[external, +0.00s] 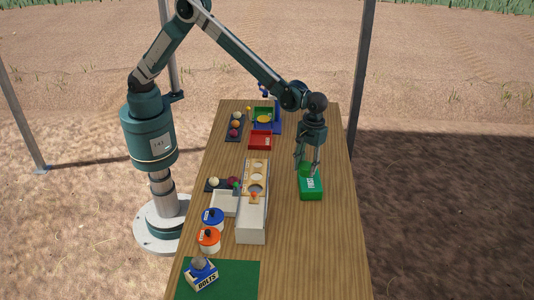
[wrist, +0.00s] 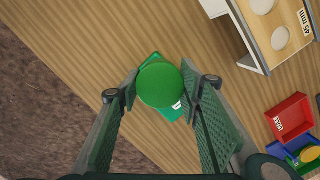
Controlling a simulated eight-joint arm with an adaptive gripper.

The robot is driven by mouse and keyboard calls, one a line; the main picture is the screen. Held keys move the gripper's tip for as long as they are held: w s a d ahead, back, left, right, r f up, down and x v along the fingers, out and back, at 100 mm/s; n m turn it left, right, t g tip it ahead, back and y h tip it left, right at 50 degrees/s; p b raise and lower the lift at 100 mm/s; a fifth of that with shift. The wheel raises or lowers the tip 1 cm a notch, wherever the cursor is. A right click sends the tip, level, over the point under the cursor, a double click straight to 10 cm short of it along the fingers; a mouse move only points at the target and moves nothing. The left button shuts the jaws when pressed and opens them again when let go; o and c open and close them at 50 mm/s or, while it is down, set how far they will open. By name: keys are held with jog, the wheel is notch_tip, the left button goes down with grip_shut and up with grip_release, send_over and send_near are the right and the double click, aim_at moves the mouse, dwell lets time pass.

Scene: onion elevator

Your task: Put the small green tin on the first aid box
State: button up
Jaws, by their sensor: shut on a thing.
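The small green tin (wrist: 159,86) is held between the two fingers of my gripper (wrist: 160,78), one on each side of it. In the wrist view its round top hides the middle of the green first aid box (wrist: 173,114), which shows beyond and below it. In the external view my gripper (external: 310,164) is over the far end of the first aid box (external: 311,187), with the tin (external: 304,169) partly visible there. I cannot tell whether the tin touches the box.
A white sorter (external: 252,222) with round holes stands left of the box. A red tray (external: 260,140) and a blue-and-green container (external: 264,119) are farther back. Orange and blue lidded pots and a bolts box (external: 202,275) are at the near left. The table's right side is clear.

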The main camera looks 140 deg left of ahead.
notch_tip(320, 180, up, 2)
send_over(310, 180)
jog(key=shift+s+a, duration=0.15)
jog(key=shift+f, duration=3.1)
jog(key=shift+f, duration=1.85)
jog(key=shift+f, duration=0.15)
jog(key=o, duration=0.9)
